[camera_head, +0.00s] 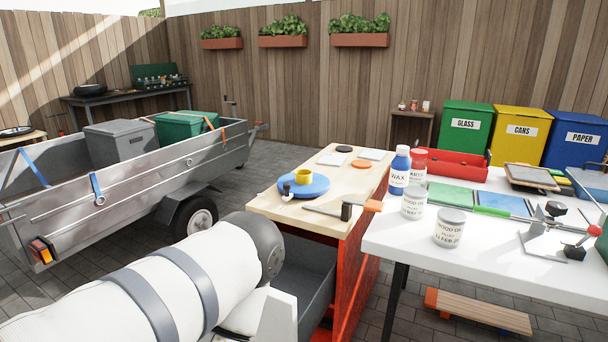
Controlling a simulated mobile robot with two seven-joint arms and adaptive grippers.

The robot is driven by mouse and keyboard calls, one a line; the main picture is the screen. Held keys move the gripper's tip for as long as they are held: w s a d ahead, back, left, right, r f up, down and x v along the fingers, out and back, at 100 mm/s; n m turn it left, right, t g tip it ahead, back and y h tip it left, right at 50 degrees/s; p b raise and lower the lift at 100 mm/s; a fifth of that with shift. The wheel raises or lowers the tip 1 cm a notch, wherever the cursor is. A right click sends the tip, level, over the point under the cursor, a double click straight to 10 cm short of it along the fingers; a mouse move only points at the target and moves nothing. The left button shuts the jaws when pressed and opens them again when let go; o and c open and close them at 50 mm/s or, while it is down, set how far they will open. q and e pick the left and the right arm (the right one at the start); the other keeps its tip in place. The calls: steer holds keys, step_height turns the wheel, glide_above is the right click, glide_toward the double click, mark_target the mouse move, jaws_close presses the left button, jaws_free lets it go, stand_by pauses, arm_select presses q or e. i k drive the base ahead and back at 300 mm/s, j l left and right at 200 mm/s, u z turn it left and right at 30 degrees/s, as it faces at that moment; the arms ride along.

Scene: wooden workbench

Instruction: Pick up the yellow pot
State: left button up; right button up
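Nothing covers the pot. My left arm comes in from the lower left, well in front of the bench. Its gripper does not show, and neither does my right gripper.
A small dark-and-white item (287,192) sits at the disc's left edge. A white table (395,235) with cans (449,228) and a blue wax bottle (399,172) stands right. A trailer (110,212) stands left.

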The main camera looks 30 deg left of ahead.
mark_target(303, 177)
steer(key=i+j+z, duration=0.2)
steer(key=j+z, duration=0.15)
steer(key=j, duration=1.15)
steer(key=j+z, duration=0.3)
steer(key=j, duration=1.2)
